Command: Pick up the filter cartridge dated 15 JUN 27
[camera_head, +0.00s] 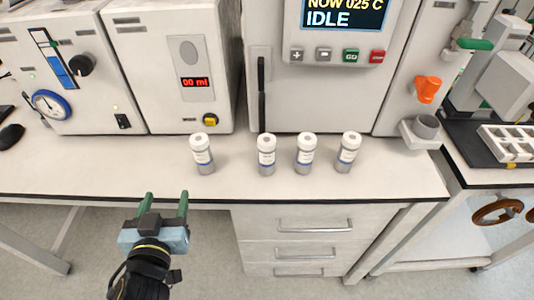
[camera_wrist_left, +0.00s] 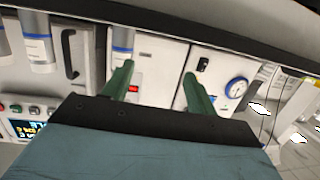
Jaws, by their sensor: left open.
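Several white-capped filter cartridges with grey bodies and white labels with a blue band stand upright in a row on the bench: the leftmost (camera_head: 202,154), the second (camera_head: 267,155), the third (camera_head: 305,154) and the rightmost (camera_head: 348,152). Their label dates are too small to read. My left gripper (camera_head: 166,197) is open and empty, in front of the bench edge, left of and nearer than the cartridges. In the left wrist view its green fingers (camera_wrist_left: 156,85) are spread with nothing between them. Parts of cartridges (camera_wrist_left: 37,45) show at that view's upper left. My right gripper is out of view.
The white bench top (camera_head: 100,172) is clear left of the cartridges. Behind them stand white machines, one with an IDLE display (camera_head: 343,14). A grey cup on a holder (camera_head: 423,128) is at the right, and drawers (camera_head: 315,228) are below.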

